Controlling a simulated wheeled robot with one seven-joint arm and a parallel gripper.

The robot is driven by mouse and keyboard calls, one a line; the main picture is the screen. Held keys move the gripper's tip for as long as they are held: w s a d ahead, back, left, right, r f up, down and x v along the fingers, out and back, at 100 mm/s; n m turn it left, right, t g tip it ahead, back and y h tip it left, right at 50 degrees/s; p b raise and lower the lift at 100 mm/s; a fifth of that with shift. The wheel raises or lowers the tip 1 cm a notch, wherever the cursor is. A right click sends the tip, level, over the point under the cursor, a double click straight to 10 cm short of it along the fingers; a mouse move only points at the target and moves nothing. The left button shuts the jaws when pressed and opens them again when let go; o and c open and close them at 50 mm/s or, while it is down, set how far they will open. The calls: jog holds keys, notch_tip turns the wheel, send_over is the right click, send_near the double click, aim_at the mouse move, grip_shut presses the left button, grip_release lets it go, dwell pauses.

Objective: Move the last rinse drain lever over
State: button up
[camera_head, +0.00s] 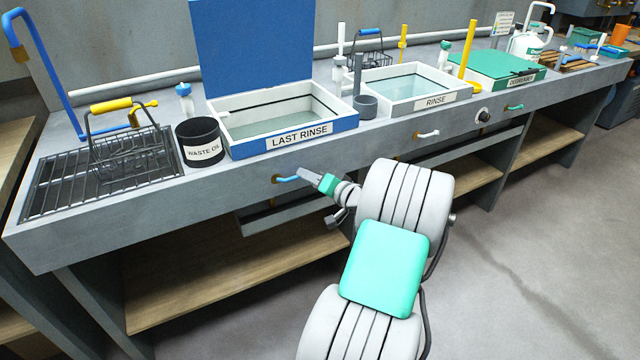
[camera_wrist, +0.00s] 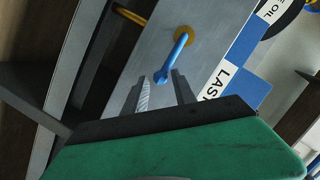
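The last rinse drain lever (camera_head: 288,179) is a short blue handle on a brass fitting, on the front face of the bench below the LAST RINSE basin (camera_head: 238,150). In the wrist view the blue lever (camera_wrist: 178,53) angles down from its round brass base toward my fingers. My gripper (camera_head: 306,174) is at the lever's free end. In the wrist view my gripper (camera_wrist: 160,84) has its two fingers apart, with the lever's tip between them in the picture. I see gaps beside the tip; whether a finger touches it, I cannot tell.
A white lever (camera_head: 428,134) and a green lever (camera_head: 514,107) are farther right on the bench front, with a dark knob (camera_head: 483,115) between them. The waste oil can (camera_head: 199,143) and a wire basket (camera_head: 130,155) stand at left. Shelves lie below; floor at right is clear.

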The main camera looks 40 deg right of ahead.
jog(key=shift+w, duration=0.4)
jog(key=shift+c, duration=0.2)
jog(key=shift+f, duration=0.1)
jog(key=shift+c, duration=0.6)
jog(key=c, duration=0.4)
jog(key=shift+r+p, duration=0.8)
jog(key=shift+r, duration=0.2)
grip_shut()
jog(key=shift+a, duration=0.1)
jog(key=shift+w+a+r, duration=0.1)
jog(key=shift+w+a+r+p, duration=0.1)
jog(key=shift+a+r+p, duration=0.15)
jog(key=shift+r+p, duration=0.25)
jog(key=shift+w+a+r+p, duration=0.1)
jog(key=shift+a+r+p, duration=0.15)
jog(key=shift+r, duration=0.3)
